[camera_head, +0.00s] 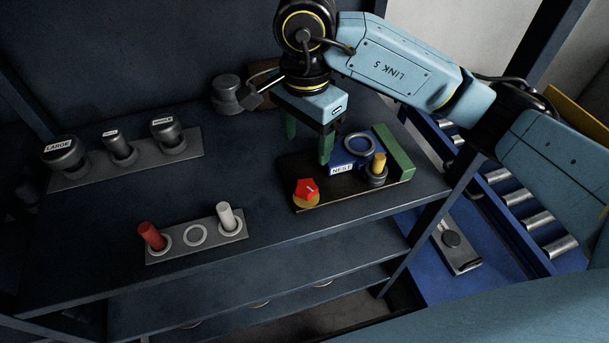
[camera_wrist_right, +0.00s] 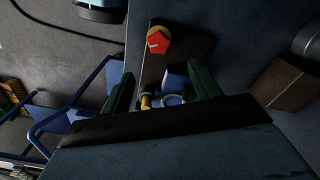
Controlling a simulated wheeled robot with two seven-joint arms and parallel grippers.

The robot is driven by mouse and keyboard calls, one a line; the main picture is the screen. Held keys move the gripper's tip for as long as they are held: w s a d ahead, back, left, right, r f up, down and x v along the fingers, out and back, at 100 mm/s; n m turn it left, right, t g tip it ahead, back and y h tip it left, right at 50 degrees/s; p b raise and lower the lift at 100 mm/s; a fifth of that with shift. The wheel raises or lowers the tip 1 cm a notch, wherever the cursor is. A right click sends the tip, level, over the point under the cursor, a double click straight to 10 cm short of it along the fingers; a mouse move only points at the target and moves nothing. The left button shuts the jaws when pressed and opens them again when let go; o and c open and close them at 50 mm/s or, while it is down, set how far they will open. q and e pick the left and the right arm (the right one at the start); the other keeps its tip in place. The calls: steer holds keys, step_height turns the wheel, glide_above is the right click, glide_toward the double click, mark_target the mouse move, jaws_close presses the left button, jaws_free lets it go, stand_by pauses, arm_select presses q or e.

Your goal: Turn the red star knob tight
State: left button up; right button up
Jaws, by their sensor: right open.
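The red star knob (camera_head: 307,189) sits on a brass-coloured round base at the front left corner of a dark fixture plate (camera_head: 345,191). It also shows in the right wrist view (camera_wrist_right: 158,43), with a pale mark on its top. My right gripper (camera_head: 308,146) is above and behind the knob, apart from it. Its two green fingers point down, spread open with nothing between them. In the right wrist view the fingers (camera_wrist_right: 163,92) stand on either side of the plate, and the knob is beyond their tips. My left gripper is not in view.
The plate also bears a blue nest block (camera_head: 347,160) with a ring, a yellow-topped post (camera_head: 378,165) and a green block (camera_head: 393,152). A rack of black plugs (camera_head: 123,160) and a rack with red and white pins (camera_head: 197,240) stand left. Bare shelf lies between.

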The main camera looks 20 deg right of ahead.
mark_target(306, 185)
step_height(306, 185, down, 12)
steer(key=shift+r, duration=0.15)
stand_by(0.3)
steer(key=c, duration=1)
